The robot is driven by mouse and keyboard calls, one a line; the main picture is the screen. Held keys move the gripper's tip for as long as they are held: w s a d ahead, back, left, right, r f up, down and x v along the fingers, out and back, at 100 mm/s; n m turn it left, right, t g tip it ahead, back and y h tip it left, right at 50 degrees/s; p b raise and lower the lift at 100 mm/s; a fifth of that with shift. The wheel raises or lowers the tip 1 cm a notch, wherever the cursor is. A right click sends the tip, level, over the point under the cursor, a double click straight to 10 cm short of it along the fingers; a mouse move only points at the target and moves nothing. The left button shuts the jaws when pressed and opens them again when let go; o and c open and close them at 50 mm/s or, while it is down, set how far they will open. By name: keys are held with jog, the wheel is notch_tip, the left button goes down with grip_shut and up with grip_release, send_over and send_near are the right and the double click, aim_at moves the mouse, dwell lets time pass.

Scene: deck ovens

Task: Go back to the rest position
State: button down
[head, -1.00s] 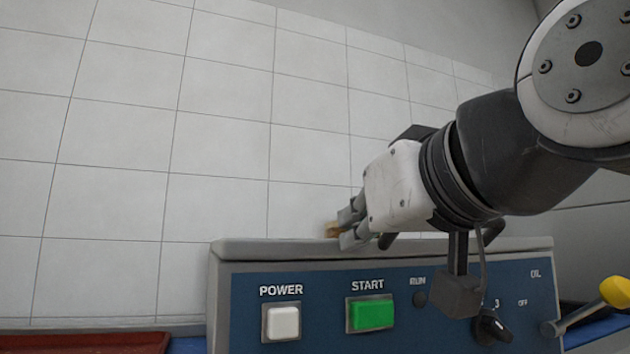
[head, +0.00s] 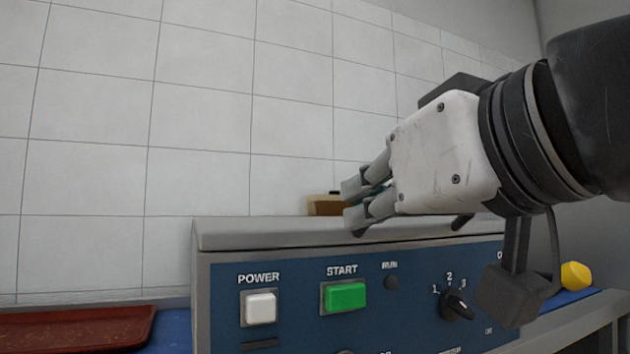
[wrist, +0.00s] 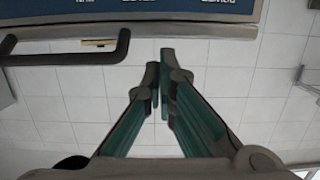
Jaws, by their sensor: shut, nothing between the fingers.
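The panel carries a white POWER button (head: 260,308), a green START button (head: 345,296), a small dark RUN lamp (head: 391,283) and a black rotary knob (head: 457,306). The fingers appear apart from all of these.
A brown block-like object (head: 324,206) stands behind the panel top, partly hidden by the fingers. A red tray (head: 75,330) lies at the lower left. A dark bar handle (wrist: 70,59) crosses the wrist view's upper left.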

jog(key=s+d+f+m+g+h, duration=0.1)
jog(key=s+d+f+g+h, duration=0.15)
jog(key=f, duration=0.45)
jog(key=s+d+f+m+g+h, duration=0.1)
jog(key=d+f+g, duration=0.15)
jog(key=f, duration=0.55)
jog(key=s+d+f+m+g+h, duration=0.1)
jog(key=d+f+g, duration=0.1)
jog(key=d+f, duration=0.35)
jog(key=s+d+f+m+g+h+p, duration=0.1)
jog(key=s+d+f+m+g+h, duration=0.15)
jog(key=s+f+g, duration=0.8)
notch_tip(320, 180, up, 33)
jog(key=s+d+n+t+y+p, duration=0.1)
jog(key=t+p, duration=0.6)
jog(key=p, duration=2.6)
jog(key=shift+s, duration=0.45)
